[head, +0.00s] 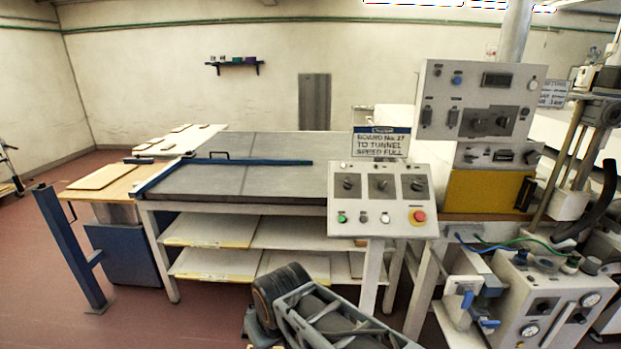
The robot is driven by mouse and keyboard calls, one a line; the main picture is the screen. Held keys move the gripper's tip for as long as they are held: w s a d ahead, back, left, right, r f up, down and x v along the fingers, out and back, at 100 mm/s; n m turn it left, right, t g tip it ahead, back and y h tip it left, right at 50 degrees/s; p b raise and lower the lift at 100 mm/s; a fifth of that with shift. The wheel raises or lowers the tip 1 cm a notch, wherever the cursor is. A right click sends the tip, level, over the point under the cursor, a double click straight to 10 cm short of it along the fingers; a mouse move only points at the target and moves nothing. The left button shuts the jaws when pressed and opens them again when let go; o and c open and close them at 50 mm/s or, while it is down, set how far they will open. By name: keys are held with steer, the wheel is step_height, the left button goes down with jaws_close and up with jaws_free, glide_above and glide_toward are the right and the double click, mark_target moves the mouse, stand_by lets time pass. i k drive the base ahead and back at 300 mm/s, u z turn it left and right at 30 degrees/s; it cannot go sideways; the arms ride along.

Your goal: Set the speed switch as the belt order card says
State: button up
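The belt order card (381,143) stands on top of the sloped control panel (350,232). It reads "BOARD No. 27 TO TUNNEL SPEED FULL". The panel carries three dark rotary switches in a row: a left switch (347,185), a middle switch (382,185) and a right switch (415,185). Their labels are too small to read, so I cannot tell which one is the speed switch or how each is set.
A grey-topped work table (270,148) with boards on its shelves stands left of the panel. A taller machine cabinet (470,95) rises behind right, and a gauge unit (545,300) with hoses stands lower right. A blue post (70,245) stands left. Red floor is open at front left.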

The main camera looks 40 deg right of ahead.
mark_target(347, 185)
steer(key=z, duration=0.3)
steer(key=i, duration=1.1)
steer(key=z, duration=0.7)
